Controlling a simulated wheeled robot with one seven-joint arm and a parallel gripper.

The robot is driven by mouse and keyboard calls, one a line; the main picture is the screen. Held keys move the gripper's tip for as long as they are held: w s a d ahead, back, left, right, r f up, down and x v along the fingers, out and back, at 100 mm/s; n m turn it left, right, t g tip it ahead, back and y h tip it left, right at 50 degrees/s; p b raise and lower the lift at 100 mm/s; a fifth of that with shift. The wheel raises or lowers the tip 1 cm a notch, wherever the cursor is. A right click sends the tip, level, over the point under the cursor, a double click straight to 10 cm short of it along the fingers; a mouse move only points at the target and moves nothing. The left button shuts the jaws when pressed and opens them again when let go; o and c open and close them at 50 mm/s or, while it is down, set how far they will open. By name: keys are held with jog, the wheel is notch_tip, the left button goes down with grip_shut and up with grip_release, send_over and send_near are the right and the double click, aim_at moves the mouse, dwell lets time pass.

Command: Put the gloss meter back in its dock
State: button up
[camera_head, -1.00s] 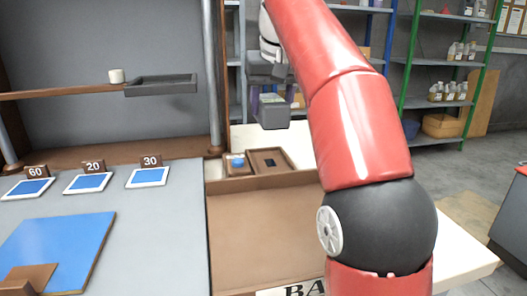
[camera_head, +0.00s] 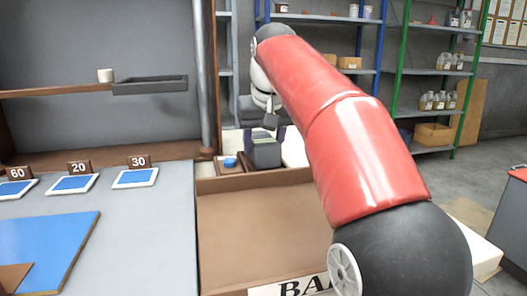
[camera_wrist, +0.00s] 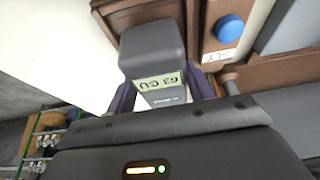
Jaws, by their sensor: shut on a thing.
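The gloss meter (camera_head: 264,153) is a dark grey block with a lit display; in the wrist view (camera_wrist: 152,48) its display reads upside down. My gripper (camera_head: 265,138) is shut on it, with a purple finger on either side. The meter is at the brown wooden dock (camera_wrist: 112,7), at the back of the brown tray area. It covers most of the dock, so I cannot tell whether it is seated or just above.
A small wooden holder with a blue round piece (camera_head: 229,162) stands directly left of the dock. A brown tray (camera_head: 250,230) lies empty in front. A blue mat (camera_head: 45,245) and numbered blue panels (camera_head: 135,178) are at left. A metal post (camera_head: 203,80) rises behind.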

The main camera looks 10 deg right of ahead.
aim_at(263, 140)
jog(key=shift+f, duration=0.3)
jog(key=shift+f, duration=0.1)
jog(key=o, duration=0.9)
jog(key=shift+o, duration=0.2)
jog(key=shift+f+b, duration=0.3)
jog(key=shift+b, duration=0.15)
jog(key=p+v, duration=0.2)
jog(key=v, duration=0.5)
jog(key=shift+w+a+r, duration=0.1)
jog(key=shift+r, duration=0.1)
jog(key=shift+s+r+p, duration=0.25)
jog(key=shift+r+p, duration=0.1)
jog(key=shift+r, duration=0.05)
